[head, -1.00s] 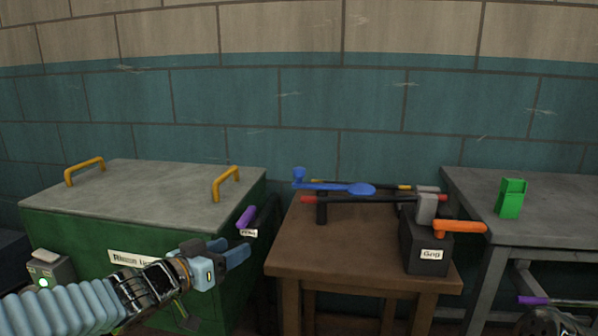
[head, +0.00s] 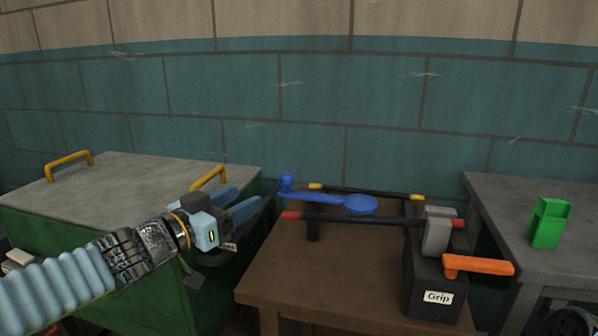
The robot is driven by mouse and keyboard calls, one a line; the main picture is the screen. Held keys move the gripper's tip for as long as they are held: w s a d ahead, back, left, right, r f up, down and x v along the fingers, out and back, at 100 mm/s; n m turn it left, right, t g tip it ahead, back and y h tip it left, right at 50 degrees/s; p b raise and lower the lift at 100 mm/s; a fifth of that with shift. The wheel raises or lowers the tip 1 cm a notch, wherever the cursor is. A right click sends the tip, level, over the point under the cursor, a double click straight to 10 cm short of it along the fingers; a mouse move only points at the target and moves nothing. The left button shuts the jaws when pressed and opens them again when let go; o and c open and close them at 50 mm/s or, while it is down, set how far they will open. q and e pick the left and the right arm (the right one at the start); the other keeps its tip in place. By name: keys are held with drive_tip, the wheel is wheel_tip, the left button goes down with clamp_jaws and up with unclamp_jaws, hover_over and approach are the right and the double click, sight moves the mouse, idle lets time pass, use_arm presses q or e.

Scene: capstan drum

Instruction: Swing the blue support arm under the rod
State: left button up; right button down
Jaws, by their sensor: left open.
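The blue support arm (head: 325,199) lies level above the wooden table, with an upright knob (head: 286,183) at its left end and a flat round pad (head: 360,204) at its right end. The dark rod (head: 365,219) with red ends runs left to right in front of the arm. Its right part passes into a grey block (head: 438,231). The pad shows behind the rod in the picture, not under it. My left gripper (head: 251,202) is open and empty, left of the knob and apart from it. My right gripper is not in view.
A black box labelled Grip (head: 434,289) with an orange handle (head: 478,265) stands at the table's (head: 310,275) right. A second dark rod with yellow ends (head: 368,191) lies behind. A green chest (head: 130,182) is left; a grey bench with a green holder (head: 550,222) is right.

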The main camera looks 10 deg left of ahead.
sight(281, 180)
use_arm(q)
drive_tip(key=b+x, duration=0.3)
drive_tip(key=x, duration=0.9)
drive_tip(key=shift+w+d, duration=0.15)
drive_tip(key=shift+w, duration=0.1)
drive_tip(key=shift+w+d, duration=0.25)
drive_tip(key=shift+w, duration=0.3)
drive_tip(key=shift+r, duration=0.1)
clamp_jaws()
